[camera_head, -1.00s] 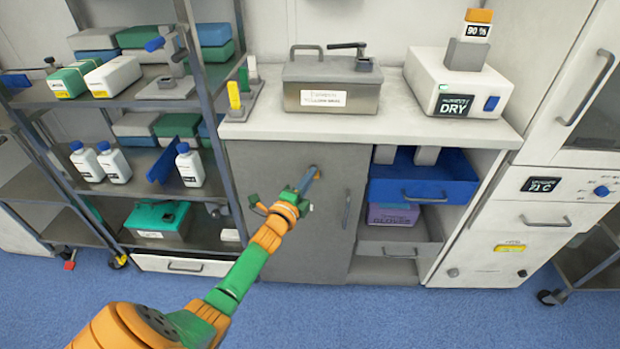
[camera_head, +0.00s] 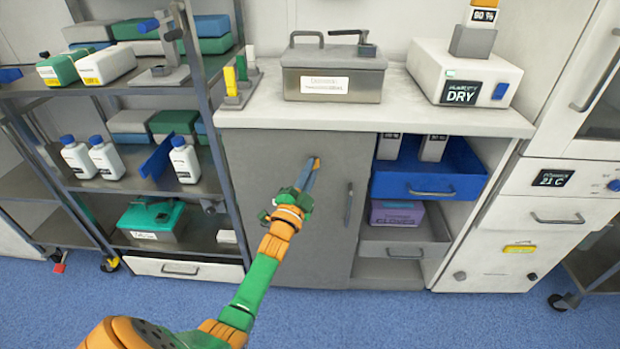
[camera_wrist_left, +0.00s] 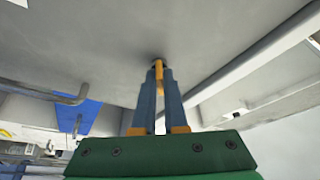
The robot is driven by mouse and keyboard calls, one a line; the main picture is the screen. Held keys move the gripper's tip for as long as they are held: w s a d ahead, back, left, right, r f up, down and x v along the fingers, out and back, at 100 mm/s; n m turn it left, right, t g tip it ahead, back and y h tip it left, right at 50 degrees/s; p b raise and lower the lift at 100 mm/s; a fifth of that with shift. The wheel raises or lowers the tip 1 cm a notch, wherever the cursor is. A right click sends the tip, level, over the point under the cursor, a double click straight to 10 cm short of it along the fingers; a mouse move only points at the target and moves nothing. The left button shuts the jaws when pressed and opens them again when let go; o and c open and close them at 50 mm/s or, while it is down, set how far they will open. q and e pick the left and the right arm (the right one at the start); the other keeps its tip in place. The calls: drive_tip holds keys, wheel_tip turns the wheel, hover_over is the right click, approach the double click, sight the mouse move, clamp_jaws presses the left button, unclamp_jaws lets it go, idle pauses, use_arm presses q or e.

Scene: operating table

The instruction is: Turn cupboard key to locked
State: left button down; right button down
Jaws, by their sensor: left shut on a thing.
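The grey cupboard door (camera_head: 270,215) is closed below the counter. An orange-yellow key (camera_head: 317,162) sticks out of the upper part of this door. The key also shows in the left wrist view (camera_wrist_left: 159,72), its far end at a dark round spot on the door. My left gripper (camera_head: 312,172) reaches up to the door from below. Its two blue-grey fingers (camera_wrist_left: 159,90) are shut on the key, one on each side. Whether the key stands at locked or not I cannot tell. My right gripper is not in view.
The door's vertical handle (camera_head: 349,204) is to the right of the key. An open blue drawer (camera_head: 430,183) juts out right of the door. A metal shelf rack (camera_head: 215,200) stands close on the left. Blue floor (camera_head: 400,320) is free in front.

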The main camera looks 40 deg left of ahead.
use_arm(q)
drive_tip(key=n+y+b, duration=0.1)
drive_tip(key=n, duration=0.2)
drive_tip(key=n+y+b, duration=0.1)
drive_tip(key=n+y, duration=0.1)
drive_tip(key=n, duration=0.1)
drive_tip(key=n+y+b, duration=0.1)
drive_tip(key=n+b, duration=0.1)
drive_tip(key=n, duration=0.1)
drive_tip(key=shift+w+d+f+n+y, duration=0.1)
drive_tip(key=shift+d+f+n+y, duration=0.1)
drive_tip(key=shift+n+y, duration=0.6)
drive_tip(key=shift+n, duration=0.6)
drive_tip(key=shift+n+y+b, duration=0.4)
drive_tip(key=shift+n+y, duration=0.1)
drive_tip(key=shift+n, duration=0.5)
drive_tip(key=shift+r+n+g, duration=0.1)
drive_tip(key=shift+n+g, duration=0.3)
drive_tip(key=shift+y, duration=0.4)
drive_tip(key=c, duration=1)
unclamp_jaws()
drive_tip(key=shift+o, duration=0.2)
